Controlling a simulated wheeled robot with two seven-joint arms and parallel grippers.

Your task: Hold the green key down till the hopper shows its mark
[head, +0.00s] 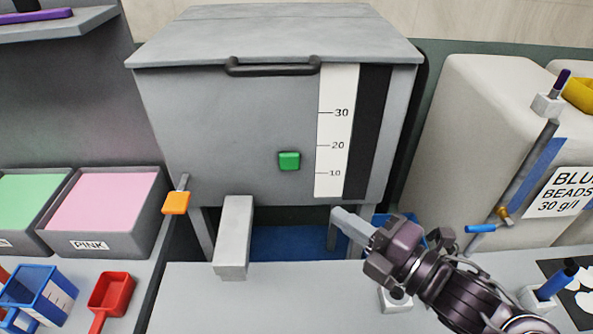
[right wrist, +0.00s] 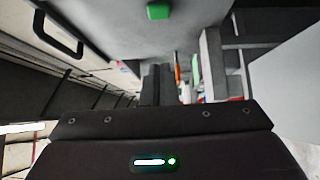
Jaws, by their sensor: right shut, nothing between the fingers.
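The green key (head: 289,161) is a small square button on the front of the grey hopper (head: 225,130). In the right wrist view the green key (right wrist: 158,11) shows at the top edge. A white scale (head: 333,130) marked 10, 20 and 30 runs beside a dark vertical strip (head: 368,130); I see no clear level line in it. My right gripper (head: 341,216) is shut and empty, below and right of the key and apart from it. Its dark fingers (right wrist: 155,85) also show in the wrist view. My left gripper is not in view.
A grey chute (head: 233,235) juts out below the hopper, with an orange tab (head: 176,203) to its left. A pink bin (head: 105,200), a blue scoop (head: 40,290) and a red scoop (head: 110,295) lie left. A beige tank (head: 490,120) stands right.

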